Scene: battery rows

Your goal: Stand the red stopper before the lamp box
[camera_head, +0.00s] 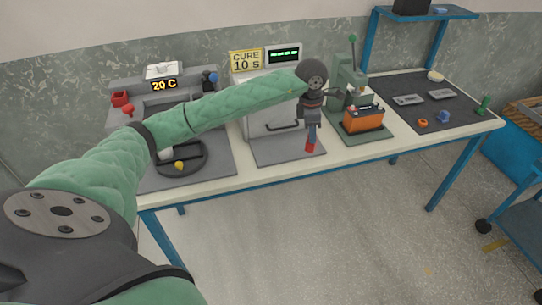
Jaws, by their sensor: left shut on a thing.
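My left arm reaches across from the left, and its left gripper (312,132) points down at the front of the bench. It is shut on the red stopper (311,146), whose lower part shows below the fingers. The stopper hangs roughly upright over the right part of the grey mat (275,153) in front of the lamp box. I cannot tell whether it touches the mat. The lamp box (257,122) is a pale box with a front handle, partly hidden by my arm. My right gripper is not in view.
A "CURE 10 s" sign (245,61) and a green display (283,55) stand above the lamp box. A green press (346,75) with an orange block (363,118) is close to the right. A round black dish (181,168) is at the left. The grey mat's left part is bare.

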